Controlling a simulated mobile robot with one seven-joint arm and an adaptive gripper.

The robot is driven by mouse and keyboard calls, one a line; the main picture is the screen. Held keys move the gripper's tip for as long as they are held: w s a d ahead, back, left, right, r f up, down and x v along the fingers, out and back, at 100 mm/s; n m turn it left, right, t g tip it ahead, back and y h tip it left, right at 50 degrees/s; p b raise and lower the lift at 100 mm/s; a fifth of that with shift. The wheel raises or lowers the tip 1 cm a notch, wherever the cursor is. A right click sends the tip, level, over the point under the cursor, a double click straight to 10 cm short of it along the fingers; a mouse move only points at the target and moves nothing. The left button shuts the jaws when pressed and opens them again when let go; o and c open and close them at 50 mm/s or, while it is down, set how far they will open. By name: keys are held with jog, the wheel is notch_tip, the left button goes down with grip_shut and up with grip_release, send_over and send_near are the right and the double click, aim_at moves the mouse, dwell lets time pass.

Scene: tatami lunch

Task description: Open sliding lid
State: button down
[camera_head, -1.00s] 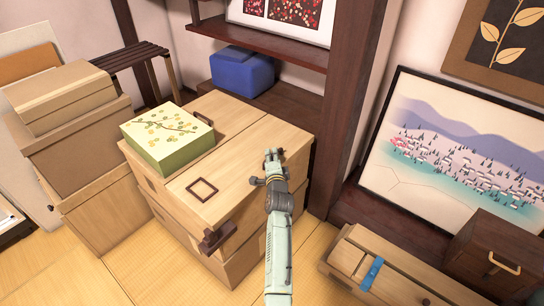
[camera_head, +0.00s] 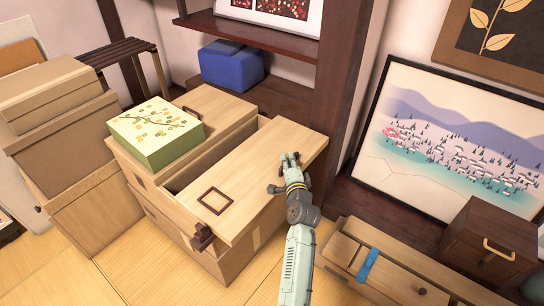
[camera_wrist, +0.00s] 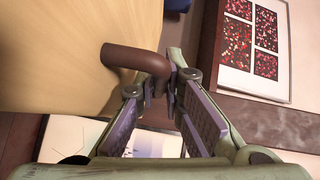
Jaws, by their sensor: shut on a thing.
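The sliding lid (camera_head: 245,190) is a pale wooden panel with a dark square inlay (camera_head: 215,201), on top of a wooden chest (camera_head: 225,265). It is partly open: a dark gap (camera_head: 200,172) shows between it and the fixed back panel (camera_head: 215,107). A dark brown handle (camera_head: 201,236) is at its lower left end. My gripper (camera_head: 287,162) is at the lid's right part. In the wrist view my gripper (camera_wrist: 172,82) is shut on a curved brown handle (camera_wrist: 135,58) on the pale wood. In the head view my gripper hides this handle.
A green patterned box (camera_head: 155,133) sits on the chest's left side, beside the gap. Cardboard-coloured boxes (camera_head: 60,125) stand to the left. A low wooden drawer unit (camera_head: 400,265) and a dark wooden box (camera_head: 490,245) stand at lower right, and tatami floor (camera_head: 60,275) lies in front.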

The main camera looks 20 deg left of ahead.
jog(key=s+d+b, duration=0.2)
jog(key=s+d, duration=0.1)
jog(key=d, duration=0.6)
jog(key=shift+s, duration=0.25)
jog(key=shift+d, duration=0.1)
jog(key=c, duration=2)
grip_release()
jog(key=shift+o, duration=0.2)
jog(key=v, duration=1.2)
